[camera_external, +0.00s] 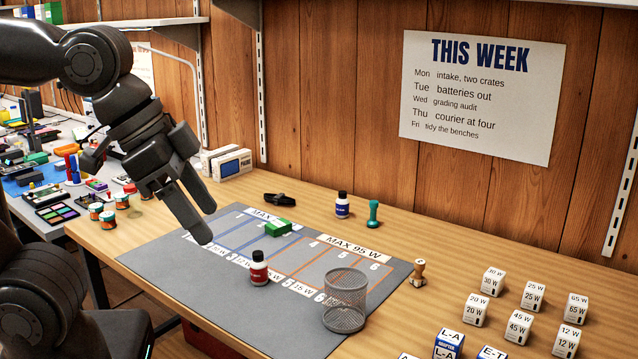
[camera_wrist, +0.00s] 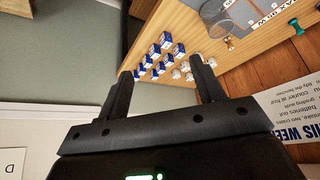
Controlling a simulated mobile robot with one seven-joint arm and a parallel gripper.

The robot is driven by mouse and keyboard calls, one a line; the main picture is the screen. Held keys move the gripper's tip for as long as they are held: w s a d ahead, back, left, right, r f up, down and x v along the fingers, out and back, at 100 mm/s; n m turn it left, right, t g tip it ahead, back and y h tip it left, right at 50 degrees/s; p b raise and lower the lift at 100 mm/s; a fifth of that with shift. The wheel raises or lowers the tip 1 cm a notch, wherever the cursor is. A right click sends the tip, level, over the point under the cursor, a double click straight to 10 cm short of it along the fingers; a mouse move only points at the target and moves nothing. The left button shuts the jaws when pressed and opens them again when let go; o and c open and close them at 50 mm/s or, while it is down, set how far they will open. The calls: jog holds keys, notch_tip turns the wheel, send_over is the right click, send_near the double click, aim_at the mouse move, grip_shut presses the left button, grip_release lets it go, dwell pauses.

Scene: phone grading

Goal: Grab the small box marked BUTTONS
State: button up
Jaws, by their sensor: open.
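I cannot read the word BUTTONS on any box in either view. Small blue-and-white boxes stand at the front of the bench, one marked L-A (camera_external: 448,345) and one marked E-T (camera_external: 491,353), partly cut off by the picture edge. Several similar blue-and-white boxes (camera_wrist: 155,51) show small between my fingers in the wrist view, too small to read. My gripper (camera_external: 206,226) is open and empty, above the left part of the grey mat, well away from those boxes. Its two fingers also show in the wrist view (camera_wrist: 161,68).
The grey mat (camera_external: 190,296) holds a red-labelled bottle (camera_external: 259,268), a green block (camera_external: 278,228) and a wire mesh cup (camera_external: 345,302). Several white watt-marked cubes (camera_external: 493,282) stand at the right. A stamp (camera_external: 418,273), blue-labelled bottle (camera_external: 342,206) and white carton (camera_external: 227,162) are on the bench.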

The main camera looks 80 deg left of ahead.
jog(key=w+a+n+g+y, duration=0.1)
jog(key=w+a+n+g, duration=0.1)
jog(key=w+a, duration=0.85)
jog(key=w+a+n+g, duration=0.1)
jog(key=w+a+n, duration=0.1)
jog(key=w+a, duration=0.8)
jog(key=n+g+h, duration=0.1)
jog(key=n+g, duration=0.2)
send_over(283, 221)
jog(key=f, duration=1.6)
jog(key=d+f, duration=0.1)
jog(key=f, duration=0.8)
jog(key=shift+s, duration=0.25)
jog(key=f, duration=0.5)
jog(key=shift+w+a, duration=0.2)
jog(key=shift+a, duration=0.2)
